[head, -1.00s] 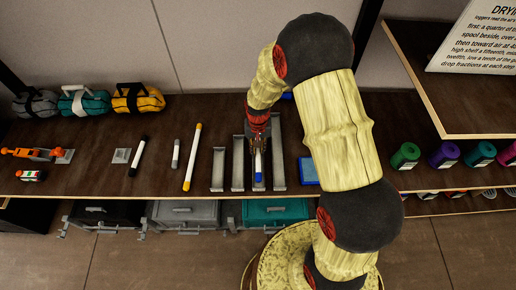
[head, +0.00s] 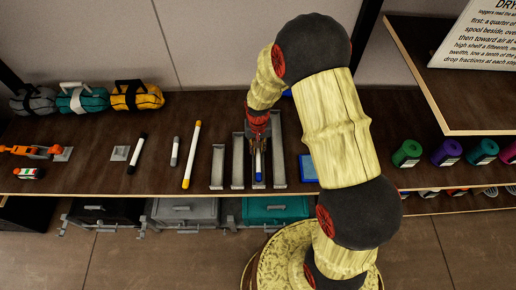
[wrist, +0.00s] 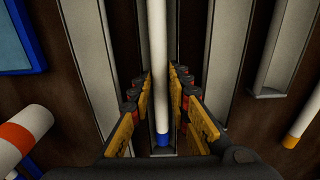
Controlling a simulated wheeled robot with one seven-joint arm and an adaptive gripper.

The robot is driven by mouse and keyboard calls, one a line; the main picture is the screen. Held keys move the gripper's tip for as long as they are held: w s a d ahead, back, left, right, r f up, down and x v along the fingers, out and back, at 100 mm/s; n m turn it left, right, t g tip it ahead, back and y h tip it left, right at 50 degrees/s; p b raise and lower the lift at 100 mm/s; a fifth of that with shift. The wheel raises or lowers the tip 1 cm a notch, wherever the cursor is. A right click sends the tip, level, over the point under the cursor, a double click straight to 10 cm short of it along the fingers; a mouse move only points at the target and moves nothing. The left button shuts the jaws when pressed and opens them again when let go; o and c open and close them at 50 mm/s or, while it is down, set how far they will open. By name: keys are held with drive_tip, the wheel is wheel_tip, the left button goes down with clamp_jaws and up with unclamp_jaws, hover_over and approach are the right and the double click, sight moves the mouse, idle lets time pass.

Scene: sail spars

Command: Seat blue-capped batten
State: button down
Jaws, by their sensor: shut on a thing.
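The blue-capped batten is a white rod (wrist: 158,60) with a blue end (wrist: 162,136), which also shows in the head view (head: 258,175). It lies lengthwise in line with a grey channel (head: 279,165) of the tray set, between that channel's side walls. I cannot tell whether it touches the channel floor. My gripper (wrist: 162,105) is shut on the batten, with yellow-padded fingers on both sides of it, and in the head view it (head: 258,140) hides the batten's far part.
Other grey channels (head: 217,168) stand to the left. A yellow-ended white batten (head: 191,155), a short grey one (head: 175,152) and a black-ended one (head: 136,153) lie further left. A blue box (head: 308,168) sits to the right. The shelf's front edge is close.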

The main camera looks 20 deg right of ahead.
drive_tip(key=shift+r, duration=0.15)
drive_tip(key=shift+r+p, duration=0.65)
drive_tip(key=shift+r, duration=0.25)
drive_tip(key=shift+f, duration=0.2)
idle(0.5)
drive_tip(key=shift+f+b, duration=0.7)
drive_tip(key=shift+f, duration=0.2)
drive_tip(key=shift+r, duration=0.2)
drive_tip(key=shift+r+p, duration=0.75)
drive_tip(key=shift+r, duration=0.15)
drive_tip(key=shift+f, duration=0.25)
idle(0.3)
drive_tip(key=shift+f+b, duration=0.6)
drive_tip(key=shift+f, duration=0.15)
